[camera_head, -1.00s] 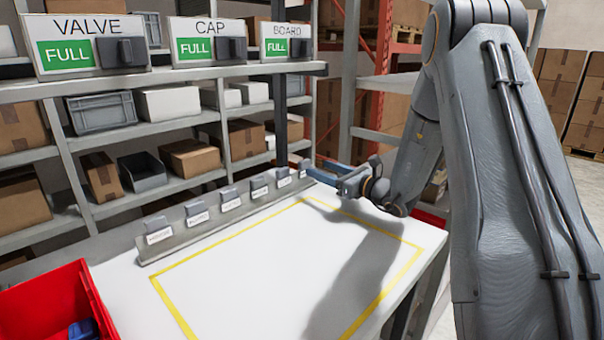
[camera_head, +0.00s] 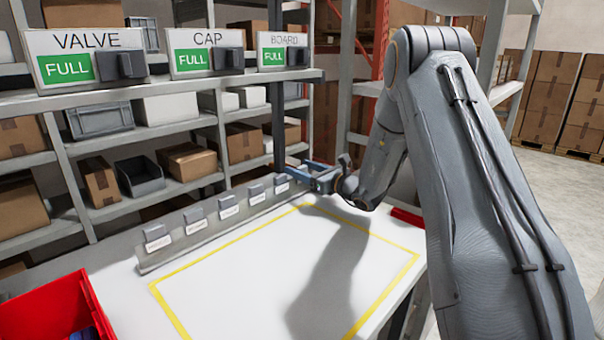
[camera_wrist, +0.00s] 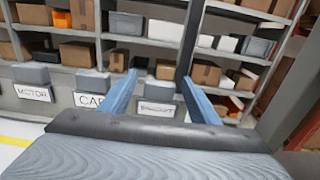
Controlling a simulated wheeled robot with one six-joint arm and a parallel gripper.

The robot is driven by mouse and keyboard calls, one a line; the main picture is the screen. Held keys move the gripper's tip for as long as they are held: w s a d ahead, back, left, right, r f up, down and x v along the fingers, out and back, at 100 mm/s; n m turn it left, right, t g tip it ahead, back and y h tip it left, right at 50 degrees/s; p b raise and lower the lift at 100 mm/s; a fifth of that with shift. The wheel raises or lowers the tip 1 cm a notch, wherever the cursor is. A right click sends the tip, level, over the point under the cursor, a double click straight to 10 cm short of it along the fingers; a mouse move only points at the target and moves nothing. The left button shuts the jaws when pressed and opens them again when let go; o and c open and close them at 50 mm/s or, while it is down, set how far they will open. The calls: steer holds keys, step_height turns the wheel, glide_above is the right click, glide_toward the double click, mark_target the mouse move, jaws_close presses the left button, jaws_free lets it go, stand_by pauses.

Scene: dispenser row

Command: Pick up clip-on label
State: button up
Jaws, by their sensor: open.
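Several clip-on labels, grey clips with white name tags, stand along a grey rail (camera_head: 150,264) at the back of the table; the nearest is a clip-on label (camera_head: 157,237). My gripper (camera_head: 294,171) is open at the rail's far end in the head view. In the wrist view its blue fingers (camera_wrist: 160,76) reach forward either side of a clip-on label (camera_wrist: 156,106) whose print is too blurred to read surely. That label appears between the fingers, not gripped; its depth relative to the tips is unclear. The MOTOR label (camera_wrist: 34,92) and CAP label (camera_wrist: 91,100) stand left of it.
The white table (camera_head: 235,280) has a bare yellow-outlined area. A red bin (camera_head: 50,315) is at front left. Above, VALVE (camera_head: 66,67), CAP (camera_head: 190,62) and BOARD (camera_head: 273,56) signs read FULL. Shelves with boxes stand behind.

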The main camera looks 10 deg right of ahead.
mark_target(302, 166)
steer(key=c, duration=1.1)
steer(key=shift+r, duration=0.1)
step_height(302, 166, up, 10)
steer(key=shift+f+b, duration=0.1)
steer(key=shift+b, duration=0.9)
